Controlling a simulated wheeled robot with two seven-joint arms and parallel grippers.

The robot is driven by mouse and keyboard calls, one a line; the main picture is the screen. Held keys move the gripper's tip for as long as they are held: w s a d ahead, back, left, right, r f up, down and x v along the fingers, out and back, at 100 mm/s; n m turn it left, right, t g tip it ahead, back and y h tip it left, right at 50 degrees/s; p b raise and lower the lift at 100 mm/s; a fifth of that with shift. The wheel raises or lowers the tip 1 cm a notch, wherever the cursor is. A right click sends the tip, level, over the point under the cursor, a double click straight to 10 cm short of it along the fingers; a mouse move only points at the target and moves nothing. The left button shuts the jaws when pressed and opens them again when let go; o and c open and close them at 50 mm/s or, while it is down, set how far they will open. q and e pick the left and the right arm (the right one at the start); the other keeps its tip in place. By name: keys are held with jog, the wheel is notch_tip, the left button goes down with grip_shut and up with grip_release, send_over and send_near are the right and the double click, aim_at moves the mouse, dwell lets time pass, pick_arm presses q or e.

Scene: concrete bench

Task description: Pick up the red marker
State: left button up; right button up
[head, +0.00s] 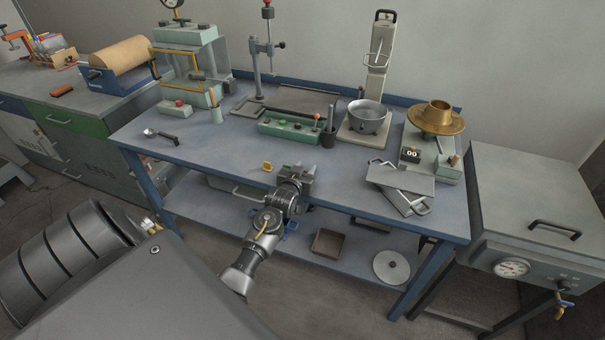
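I cannot make out a red marker with certainty. My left gripper (303,172) is over the front edge of the bench, in front of the green control box (289,130). Its fingers are small and seen from behind, so I cannot tell whether they are open or hold anything. A small yellow object (267,166) lies on the bench just left of it. My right gripper is not in view.
On the blue bench (220,150) stand a scale with a metal bowl (368,118), a brass-topped device (436,118) and a press (190,60). A metal plate (400,178) lies at the right. A grey oven (540,200) stands beside the bench. The front left bench top is mostly clear.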

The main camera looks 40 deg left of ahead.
pick_arm(q)
jog(key=c, duration=0.7)
jog(key=shift+c, duration=0.2)
